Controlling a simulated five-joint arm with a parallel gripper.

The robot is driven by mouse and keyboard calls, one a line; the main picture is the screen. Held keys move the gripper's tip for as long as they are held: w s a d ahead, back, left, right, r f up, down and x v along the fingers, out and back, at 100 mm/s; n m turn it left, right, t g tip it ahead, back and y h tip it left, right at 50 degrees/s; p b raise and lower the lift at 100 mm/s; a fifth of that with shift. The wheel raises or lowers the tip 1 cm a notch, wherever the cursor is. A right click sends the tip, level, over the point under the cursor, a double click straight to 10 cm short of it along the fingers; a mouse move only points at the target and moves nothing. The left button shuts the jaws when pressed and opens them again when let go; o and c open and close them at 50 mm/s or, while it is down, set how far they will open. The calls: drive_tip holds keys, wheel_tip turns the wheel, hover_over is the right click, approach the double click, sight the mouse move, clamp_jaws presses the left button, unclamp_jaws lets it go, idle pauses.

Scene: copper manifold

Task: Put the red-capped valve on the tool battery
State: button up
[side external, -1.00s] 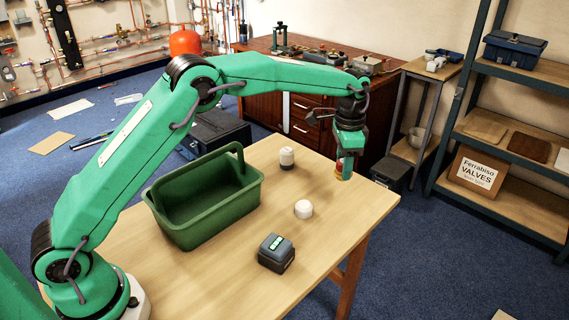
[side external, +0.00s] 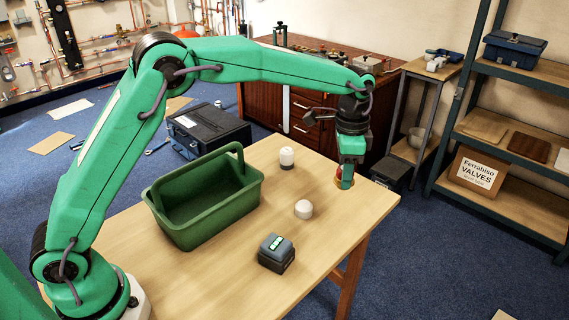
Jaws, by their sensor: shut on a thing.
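The tool battery (side external: 276,254) is a dark grey block with green marks on its top, standing near the front of the wooden table. My gripper (side external: 345,181) is at the table's right end, pointing down, well to the right of and behind the battery. It is shut on the red-capped valve (side external: 338,182), of which only a small orange-red part shows at the left of the jaws. The rest is hidden by the fingers. The valve is low, close to the tabletop; I cannot tell whether it touches it.
A white-capped piece (side external: 287,158) stands toward the back of the table (side external: 325,239). A low white piece (side external: 303,209) lies between my gripper and the battery. A green carrier (side external: 207,202) with a raised handle stands at the left. The front right of the table is clear.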

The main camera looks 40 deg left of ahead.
drive_tip(key=s+d+r+m, duration=0.1)
drive_tip(key=s+m, duration=0.2)
drive_tip(key=s, duration=1)
drive_tip(key=s+d+r+m, duration=0.2)
drive_tip(key=s+m, duration=0.1)
drive_tip(key=s, duration=1.1)
drive_tip(key=shift+d+r, duration=0.25)
hover_over(276, 243)
wheel_tip(276, 243, down, 7)
drive_tip(key=shift+f, duration=2)
drive_tip(key=shift+f, duration=0.15)
drive_tip(key=o, duration=1)
drive_tip(key=shift+o, duration=0.2)
